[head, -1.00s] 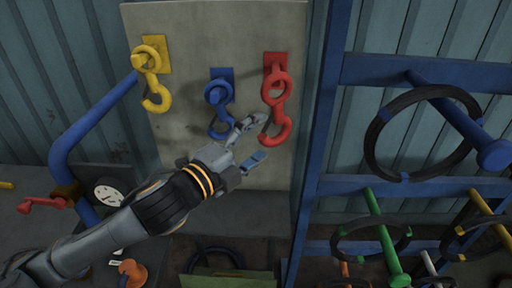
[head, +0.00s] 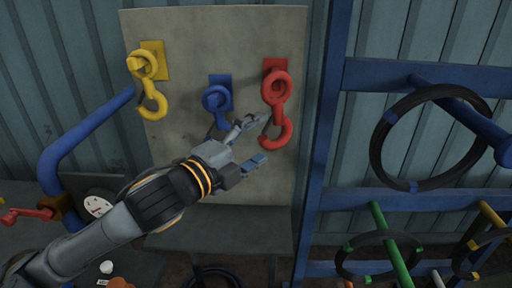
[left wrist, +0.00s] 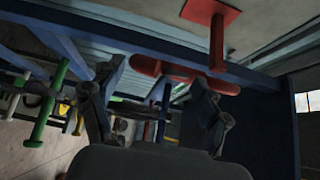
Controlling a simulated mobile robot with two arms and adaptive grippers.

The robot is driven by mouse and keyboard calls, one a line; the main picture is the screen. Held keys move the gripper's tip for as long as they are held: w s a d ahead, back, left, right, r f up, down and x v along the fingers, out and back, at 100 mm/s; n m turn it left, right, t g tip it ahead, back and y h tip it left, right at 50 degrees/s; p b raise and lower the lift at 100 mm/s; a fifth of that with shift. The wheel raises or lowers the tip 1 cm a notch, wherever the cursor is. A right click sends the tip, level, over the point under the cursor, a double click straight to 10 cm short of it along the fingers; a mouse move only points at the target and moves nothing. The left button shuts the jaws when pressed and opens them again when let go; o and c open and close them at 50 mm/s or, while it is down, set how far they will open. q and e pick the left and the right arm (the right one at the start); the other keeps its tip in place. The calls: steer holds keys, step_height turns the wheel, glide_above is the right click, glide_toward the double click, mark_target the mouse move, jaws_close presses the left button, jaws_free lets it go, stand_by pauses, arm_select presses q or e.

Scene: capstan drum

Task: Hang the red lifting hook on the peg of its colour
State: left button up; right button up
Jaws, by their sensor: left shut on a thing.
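The red lifting hook (head: 279,112) hangs upright at the right of the grey board, its eye around the red peg (head: 277,86) on the red plate. In the left wrist view the red peg (left wrist: 217,42) runs from its plate to the red hook (left wrist: 160,69). My left gripper (head: 261,139) is at the hook's lower curve from the left, shut on it; its fingers still stand apart around the hook. It also shows in the left wrist view (left wrist: 152,78). The exact contact is partly hidden. My right gripper is not in view.
A blue hook (head: 216,101) hangs on the blue peg, partly behind my left gripper. A yellow hook (head: 152,97) hangs on the yellow peg at left. A blue rack (head: 376,73) with black coils stands close on the right. A blue rail (head: 88,128) is at left.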

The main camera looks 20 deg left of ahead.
arm_select(q)
steer(key=w+a, duration=0.2)
steer(key=w, duration=0.4)
steer(key=shift+w+f, duration=0.35)
steer(key=shift+f, duration=0.05)
stand_by(0.4)
stand_by(0.7)
steer(key=o, duration=1.8)
steer(key=shift+v, duration=3.75)
